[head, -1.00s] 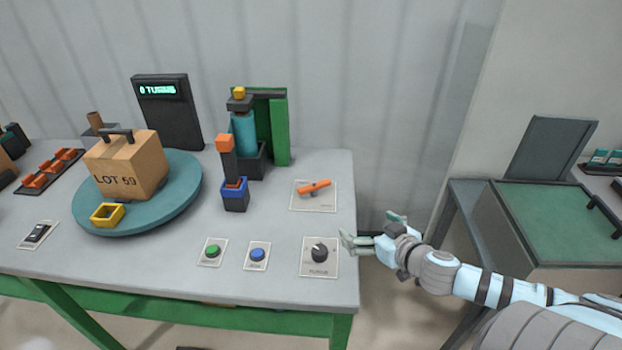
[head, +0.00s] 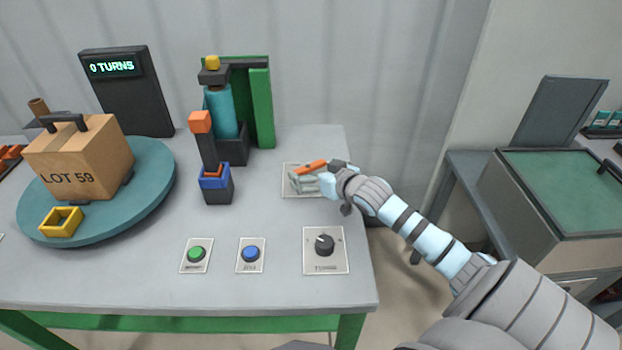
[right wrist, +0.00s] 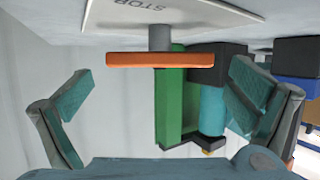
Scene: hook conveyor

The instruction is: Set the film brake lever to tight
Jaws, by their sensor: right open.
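An orange lever (head: 312,167) is mounted on a pale plate (head: 289,188) at the right of the table. In the right wrist view the lever (right wrist: 160,60) is a crosswise bar on a grey post, and its plate (right wrist: 150,14) reads STOP. My right gripper (head: 302,182) is at this lever, partly covering it and the plate. In the wrist view it is open, with the bar between and beyond its fingers, apart from them. Another lever (head: 206,150), with an orange top and blue collar, stands upright by the teal film roll (head: 221,112). No label shows on it.
A turntable (head: 150,205) holds a LOT 59 box (head: 80,160) and a yellow square ring (head: 61,222). Green (head: 196,254) and blue (head: 250,254) buttons and a black knob (head: 324,245) line the front. A green post (head: 262,105) stands behind the film roll.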

